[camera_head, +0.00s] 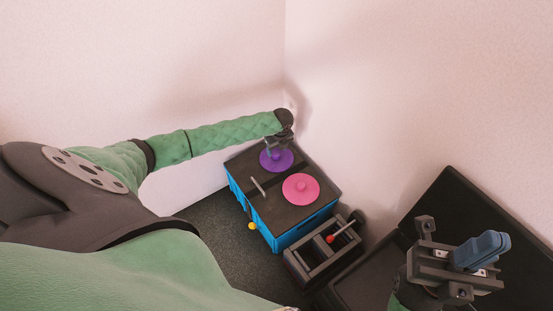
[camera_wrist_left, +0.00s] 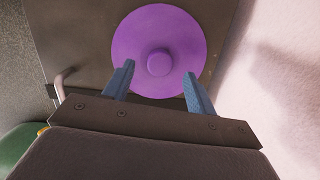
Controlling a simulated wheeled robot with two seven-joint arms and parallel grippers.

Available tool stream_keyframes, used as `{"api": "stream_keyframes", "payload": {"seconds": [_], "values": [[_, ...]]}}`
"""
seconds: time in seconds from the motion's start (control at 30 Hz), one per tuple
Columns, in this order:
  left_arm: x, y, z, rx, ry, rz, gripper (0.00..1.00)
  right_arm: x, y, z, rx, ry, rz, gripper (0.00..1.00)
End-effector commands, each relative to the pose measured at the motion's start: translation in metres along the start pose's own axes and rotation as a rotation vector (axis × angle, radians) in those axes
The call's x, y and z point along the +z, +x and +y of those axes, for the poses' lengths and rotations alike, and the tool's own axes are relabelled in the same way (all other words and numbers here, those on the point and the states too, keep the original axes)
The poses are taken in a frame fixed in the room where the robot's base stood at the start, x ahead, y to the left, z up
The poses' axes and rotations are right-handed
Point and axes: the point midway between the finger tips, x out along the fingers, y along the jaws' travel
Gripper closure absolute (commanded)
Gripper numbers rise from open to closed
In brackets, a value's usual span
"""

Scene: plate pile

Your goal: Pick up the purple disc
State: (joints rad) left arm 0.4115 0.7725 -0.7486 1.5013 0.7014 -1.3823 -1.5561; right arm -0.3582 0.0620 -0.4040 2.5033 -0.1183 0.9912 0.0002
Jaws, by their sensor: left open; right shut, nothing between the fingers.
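The purple disc (camera_head: 283,164) is flat and round with a small raised knob at its centre. It lies on the dark top of a blue-sided box (camera_head: 270,208). The left wrist view shows the disc (camera_wrist_left: 150,38) in front of my left gripper (camera_wrist_left: 158,82), whose blue fingers are apart with nothing between them. The knob lies beyond and between the fingertips in that view. In the head view my left gripper (camera_head: 279,146) is over the far part of the disc and hides some of it. My right gripper (camera_head: 485,248) is shut and empty at the right.
A pink disc (camera_head: 300,189) lies on the same box top, nearer the front right. A thin metal handle (camera_head: 258,187) stands on the box's left side. A dark rack (camera_head: 325,250) with a red-tipped rod is in front. Walls close in behind the box.

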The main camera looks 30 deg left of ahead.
Motion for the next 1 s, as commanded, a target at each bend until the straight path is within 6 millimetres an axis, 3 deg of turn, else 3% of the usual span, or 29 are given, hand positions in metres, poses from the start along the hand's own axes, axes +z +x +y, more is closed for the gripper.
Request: {"api": "stream_keyframes", "payload": {"seconds": [0.03,0.13,0.4,0.67,1.0], "values": [[-0.002,0.013,0.000,0.002,-0.001,0.001,0.43,0.001,-0.005,-0.001,0.003,0.006,0.002,1.00],[-0.001,0.023,0.001,0.001,0.000,0.000,0.43,0.002,-0.005,-0.001,0.007,0.014,0.004,1.00],[-0.001,0.026,0.000,0.000,0.001,0.000,0.43,0.002,-0.004,-0.001,0.009,0.017,0.004,1.00],[-0.001,0.026,0.000,0.000,0.001,0.000,0.93,0.002,-0.004,-0.001,0.007,0.017,0.005,1.00],[0.000,0.021,0.000,-0.001,0.001,0.000,0.94,0.002,-0.003,-0.001,0.006,0.016,0.004,1.00]]}}
